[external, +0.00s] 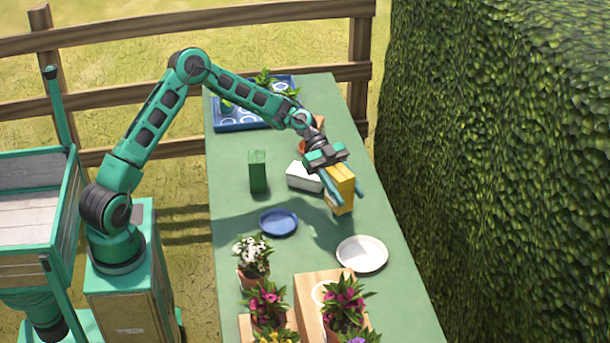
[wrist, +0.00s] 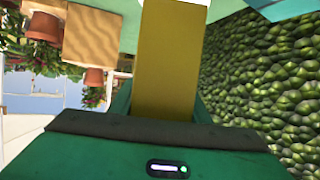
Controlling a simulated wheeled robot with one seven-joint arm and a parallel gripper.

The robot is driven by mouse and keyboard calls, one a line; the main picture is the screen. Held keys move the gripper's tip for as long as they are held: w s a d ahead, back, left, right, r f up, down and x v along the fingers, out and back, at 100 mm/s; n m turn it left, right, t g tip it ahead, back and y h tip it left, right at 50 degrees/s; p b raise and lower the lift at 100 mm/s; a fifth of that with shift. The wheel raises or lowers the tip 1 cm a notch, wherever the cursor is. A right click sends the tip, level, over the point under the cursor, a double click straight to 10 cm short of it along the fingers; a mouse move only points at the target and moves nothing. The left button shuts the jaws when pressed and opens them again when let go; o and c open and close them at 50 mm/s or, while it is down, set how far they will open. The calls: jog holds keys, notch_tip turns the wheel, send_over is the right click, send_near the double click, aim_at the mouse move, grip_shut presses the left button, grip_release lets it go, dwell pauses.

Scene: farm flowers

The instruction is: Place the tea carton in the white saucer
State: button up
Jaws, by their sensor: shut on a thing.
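My gripper (external: 343,190) is shut on a yellow carton (external: 341,188), with one finger on each side of it. The carton is roughly upright, slightly tilted, and appears to be held above the green table. It fills the middle of the wrist view (wrist: 168,60). No label on it can be read, so I cannot confirm that it is the tea carton. The white saucer (external: 361,254) lies empty on the table, nearer the camera and a little right of the carton, apart from it.
A blue saucer (external: 279,222) lies left of the white one. A green carton (external: 258,172) and a white carton (external: 302,177) stand behind. Potted flowers (external: 268,303) and a wooden block (external: 312,300) occupy the near end; a blue tray (external: 236,126) is at the far end.

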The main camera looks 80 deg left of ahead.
aim_at(348, 207)
jog(key=shift+w+d+f, duration=0.9)
jog(key=shift+d+f, duration=0.9)
jog(key=shift+d, duration=0.05)
jog(key=shift+w+d+f, duration=0.85)
jog(key=shift+d+f, duration=0.95)
jog(key=shift+w+d+f, duration=0.9)
jog(key=shift+d+f, duration=0.9)
jog(key=shift+d, duration=0.05)
jog(key=shift+f, duration=0.1)
jog(key=o, duration=1)
jog(key=shift+o, duration=0.2)
jog(key=v, duration=1.2)
jog(key=shift+s, duration=0.2)
